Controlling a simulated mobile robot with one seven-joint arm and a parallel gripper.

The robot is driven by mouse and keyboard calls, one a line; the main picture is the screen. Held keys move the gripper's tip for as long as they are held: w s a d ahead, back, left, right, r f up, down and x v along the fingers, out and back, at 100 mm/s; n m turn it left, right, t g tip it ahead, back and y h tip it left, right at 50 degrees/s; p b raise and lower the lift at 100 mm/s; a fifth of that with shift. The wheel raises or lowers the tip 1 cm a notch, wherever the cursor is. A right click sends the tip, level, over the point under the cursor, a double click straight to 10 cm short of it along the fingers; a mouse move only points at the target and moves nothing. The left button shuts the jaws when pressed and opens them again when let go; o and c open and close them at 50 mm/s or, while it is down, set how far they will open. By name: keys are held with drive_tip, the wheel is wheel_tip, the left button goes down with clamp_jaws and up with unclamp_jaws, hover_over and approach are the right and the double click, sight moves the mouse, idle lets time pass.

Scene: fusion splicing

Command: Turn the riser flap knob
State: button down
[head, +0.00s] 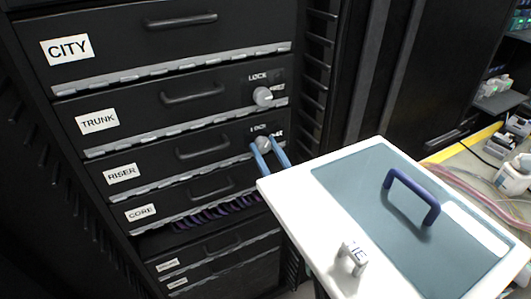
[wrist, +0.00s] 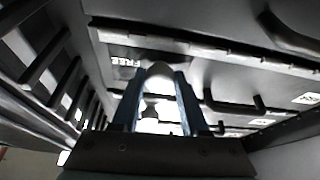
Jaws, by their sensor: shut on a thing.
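The riser flap knob (head: 263,143) is a grey-white knob at the right end of the black flap labelled RISER (head: 122,173). My gripper (head: 268,147) has two blue fingers, one on each side of this knob, and is shut on it. In the wrist view the pale knob (wrist: 160,71) sits between the blue fingertips (wrist: 159,80), and the word FREE (wrist: 126,62) shows upside down beside it. Above the riser knob, the LOCK lettering shows, while the other word is partly hidden. The riser flap looks closed.
The trunk flap (head: 97,121) above has its own knob (head: 263,96). A CITY flap (head: 67,49) is higher, and a CORE flap (head: 140,212) with purple cables is below.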

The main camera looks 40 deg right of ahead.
drive_tip(key=n+y, duration=0.2)
drive_tip(key=n, duration=0.2)
drive_tip(key=n+y, duration=0.2)
drive_tip(key=n, duration=0.2)
drive_tip(key=shift+d+b, duration=0.15)
drive_tip(key=shift+b, duration=0.15)
drive_tip(key=shift+n+y, duration=0.3)
drive_tip(key=shift+c, duration=2.1)
unclamp_jaws()
drive_tip(key=shift+s, duration=0.15)
drive_tip(key=p+v, duration=0.1)
drive_tip(key=v, duration=1.1)
drive_tip(key=shift+s, duration=0.4)
